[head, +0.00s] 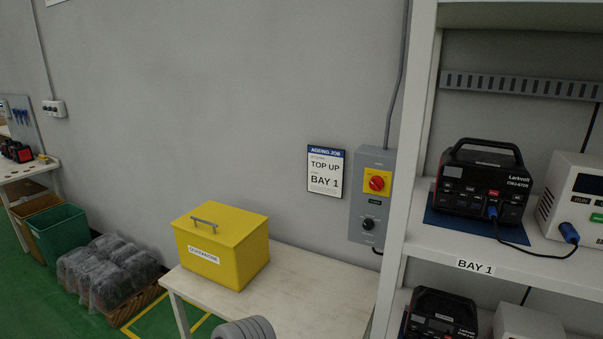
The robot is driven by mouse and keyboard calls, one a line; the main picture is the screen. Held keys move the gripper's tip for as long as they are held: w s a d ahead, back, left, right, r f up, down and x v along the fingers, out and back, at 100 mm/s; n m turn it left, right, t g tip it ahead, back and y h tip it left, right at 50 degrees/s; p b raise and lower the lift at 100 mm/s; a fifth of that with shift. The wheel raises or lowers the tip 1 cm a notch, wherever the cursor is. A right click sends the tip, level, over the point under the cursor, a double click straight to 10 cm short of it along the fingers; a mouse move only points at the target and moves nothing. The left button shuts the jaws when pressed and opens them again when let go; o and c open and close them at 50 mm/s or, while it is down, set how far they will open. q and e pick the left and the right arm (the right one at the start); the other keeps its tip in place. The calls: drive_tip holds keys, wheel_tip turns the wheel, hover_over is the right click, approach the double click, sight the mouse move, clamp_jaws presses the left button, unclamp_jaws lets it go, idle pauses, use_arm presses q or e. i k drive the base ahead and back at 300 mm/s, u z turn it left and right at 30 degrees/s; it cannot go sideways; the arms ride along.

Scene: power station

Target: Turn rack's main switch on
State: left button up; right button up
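The rack's main switch (377,183) is a red rotary knob on a yellow plate. It sits on the upper part of a grey control box (360,212) on the wall, just left of the shelf rack. The knob is too small for me to read its position. A small dark label lies under it, and a black knob (368,224) is lower on the same box.
A white shelf rack (470,266) labelled BAY 1 holds black power units (484,180) and white devices. Its post stands close beside the control box. A table (300,295) with a yellow box (222,245) stands below. A job sign (325,170) hangs left of the switch.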

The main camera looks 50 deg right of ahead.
sight(376, 183)
drive_tip(key=z, duration=0.55)
drive_tip(key=i, duration=1.3)
drive_tip(key=z, duration=1.1)
